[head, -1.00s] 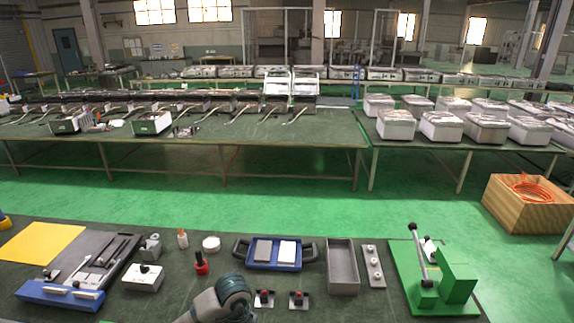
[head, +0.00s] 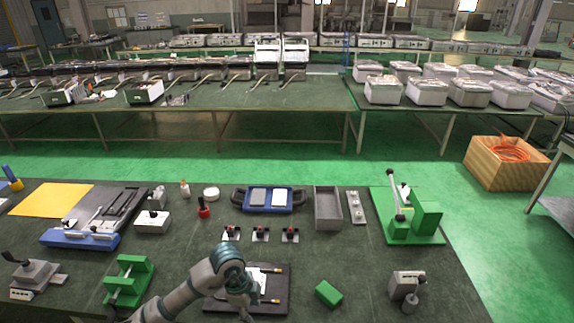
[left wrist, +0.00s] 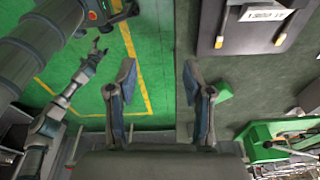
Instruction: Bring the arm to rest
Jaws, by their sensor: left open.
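My left arm comes in from the bottom left of the head view, and its bent teal-and-grey joint sits in front of a black board (head: 275,305) with a white label. The left fingertips are not clear there. In the left wrist view my left gripper (left wrist: 161,90) is open, with two spread fingers and nothing between them. It hangs over the table's edge, with green floor on one side and dark tabletop on the other. Another arm of mine, with a small gripper (left wrist: 95,58), is at the left of the wrist view. Its finger state is too small to tell.
On the table (head: 340,265) stand a green block (head: 328,293), a grey box (head: 327,209), a blue tray (head: 268,200), a green lever press (head: 410,220), a green clamp (head: 128,281) and red-knobbed pieces (head: 260,234). A wooden box (head: 505,165) stands on the floor.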

